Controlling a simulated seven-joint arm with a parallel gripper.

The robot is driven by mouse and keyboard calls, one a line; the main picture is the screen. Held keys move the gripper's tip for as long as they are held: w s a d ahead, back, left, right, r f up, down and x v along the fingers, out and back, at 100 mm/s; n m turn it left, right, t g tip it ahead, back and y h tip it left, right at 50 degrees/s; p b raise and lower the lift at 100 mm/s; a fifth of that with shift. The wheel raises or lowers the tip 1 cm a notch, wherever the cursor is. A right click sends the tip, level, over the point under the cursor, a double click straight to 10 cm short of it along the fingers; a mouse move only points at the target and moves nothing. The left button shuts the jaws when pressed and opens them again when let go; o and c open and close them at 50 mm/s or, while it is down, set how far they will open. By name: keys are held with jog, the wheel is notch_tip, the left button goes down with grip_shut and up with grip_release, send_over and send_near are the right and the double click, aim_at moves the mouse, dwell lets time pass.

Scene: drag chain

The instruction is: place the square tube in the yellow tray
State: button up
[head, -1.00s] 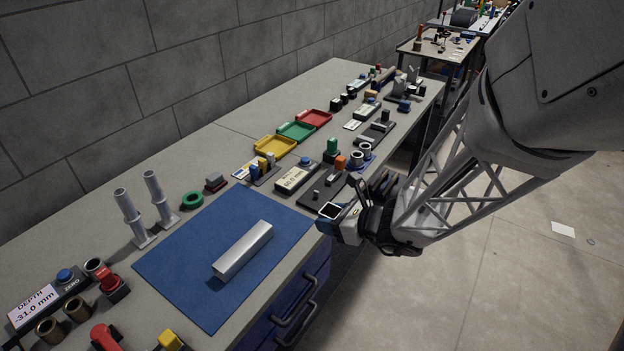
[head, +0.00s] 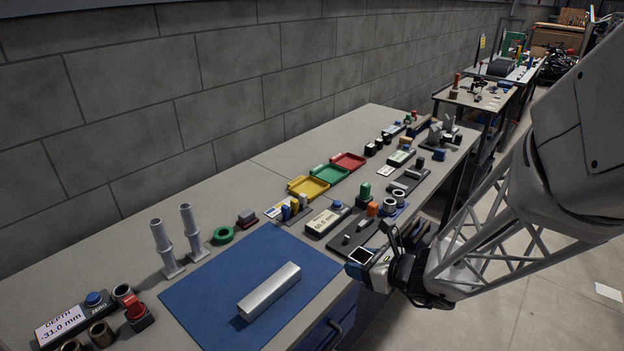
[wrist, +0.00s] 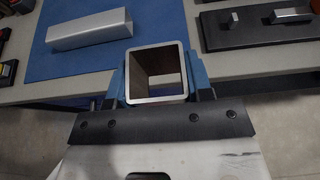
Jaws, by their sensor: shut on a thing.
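My gripper (head: 372,265) is at the front edge of the bench, to the right of the blue mat. In the wrist view, my gripper (wrist: 160,82) is shut on a square tube (wrist: 188,70), a grey hollow piece whose open end faces that camera. The tube's square end (head: 361,256) also shows in the head view. The yellow tray (head: 308,188) lies farther back on the bench, left of the green tray, and looks empty. My gripper is apart from it, in front and to the right in the head view.
A long silver bar (head: 269,291) lies on the blue mat (head: 208,288). A grey gauge (head: 327,221), small blocks (head: 294,207) and a dark fixture plate (head: 350,240) stand between my gripper and the yellow tray. Green (head: 330,174) and red (head: 348,162) trays adjoin it.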

jog(key=w+a+r, duration=0.1)
jog(key=w+a, duration=0.1)
jog(key=w, duration=1.2)
jog(key=w+a+r, duration=0.2)
jog(key=w+a, duration=0.1)
jog(key=w, duration=1.2)
jog(key=w+a+r, duration=0.1)
jog(key=w+a, duration=0.2)
jog(key=w, duration=1.2)
jog(key=shift+w+a+r, duration=0.15)
jog(key=shift+a+r, duration=0.05)
jog(key=shift+f, duration=0.15)
send_over(309, 190)
jog(key=shift+f, duration=3.05)
jog(key=shift+f, duration=1.85)
jog(key=shift+f, duration=0.15)
